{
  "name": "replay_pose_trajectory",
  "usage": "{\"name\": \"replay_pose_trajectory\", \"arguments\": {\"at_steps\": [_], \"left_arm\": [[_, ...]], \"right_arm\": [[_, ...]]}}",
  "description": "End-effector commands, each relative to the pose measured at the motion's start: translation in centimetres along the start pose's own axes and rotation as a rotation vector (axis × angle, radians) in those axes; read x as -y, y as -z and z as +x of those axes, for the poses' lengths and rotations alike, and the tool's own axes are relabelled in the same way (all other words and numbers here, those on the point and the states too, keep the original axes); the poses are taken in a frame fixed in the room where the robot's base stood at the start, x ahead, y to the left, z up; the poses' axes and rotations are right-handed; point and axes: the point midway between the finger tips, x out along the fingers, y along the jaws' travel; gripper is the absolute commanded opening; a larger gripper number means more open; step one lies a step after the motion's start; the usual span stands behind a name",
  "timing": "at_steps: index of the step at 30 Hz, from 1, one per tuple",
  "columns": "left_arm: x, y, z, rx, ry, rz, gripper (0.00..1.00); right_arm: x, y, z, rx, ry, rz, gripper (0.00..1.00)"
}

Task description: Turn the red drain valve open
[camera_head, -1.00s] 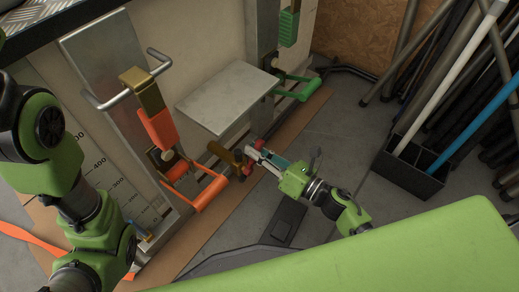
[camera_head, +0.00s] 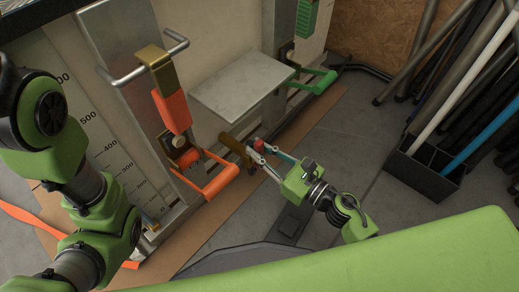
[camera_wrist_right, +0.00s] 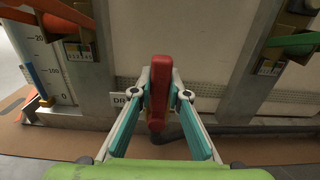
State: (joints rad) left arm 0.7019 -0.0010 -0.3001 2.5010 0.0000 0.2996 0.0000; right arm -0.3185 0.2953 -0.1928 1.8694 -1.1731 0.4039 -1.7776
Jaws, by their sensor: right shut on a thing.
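The red drain valve handle (camera_wrist_right: 158,92) stands upright in the middle of the right wrist view, in front of the pale tank wall. It also shows as a small red tip in the head view (camera_head: 259,145). My right gripper (camera_head: 262,153) is shut on it. In the right wrist view the gripper's two fingers (camera_wrist_right: 160,98) press on the handle from both sides. Part of a label starting "DR" shows behind the left finger. My left arm comes in at the left of the head view, but its gripper is out of view.
An orange lever (camera_head: 212,182) is left of my right gripper, and a green lever (camera_head: 318,82) is behind it to the right. A metal shelf plate (camera_head: 240,88) juts out above the valve. A black rack (camera_head: 420,166) with poles stands at right.

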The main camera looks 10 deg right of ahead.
Motion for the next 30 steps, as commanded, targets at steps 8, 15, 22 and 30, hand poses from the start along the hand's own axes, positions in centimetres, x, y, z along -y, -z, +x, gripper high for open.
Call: {"name": "replay_pose_trajectory", "arguments": {"at_steps": [8, 15, 22, 30], "left_arm": [[0.0, -0.3, -0.1, 0.006, 0.001, 0.0, 0.25], [0.0, -0.3, -0.1, 0.006, 0.001, 0.0, 0.25], [0.0, -0.1, -0.1, 0.003, 0.001, 0.0, 0.25], [0.0, -0.1, -0.1, 0.004, 0.002, 0.0, 0.25]], "right_arm": [[-0.1, 0.2, -0.1, -0.004, -0.002, -0.013, 0.0], [-0.1, 0.2, -0.1, -0.005, -0.003, -0.012, 0.33], [-0.1, 0.1, 0.0, -0.002, -0.002, -0.009, 0.33], [-0.1, 0.2, -1.7, -0.005, 0.0, -0.007, 0.33]]}}
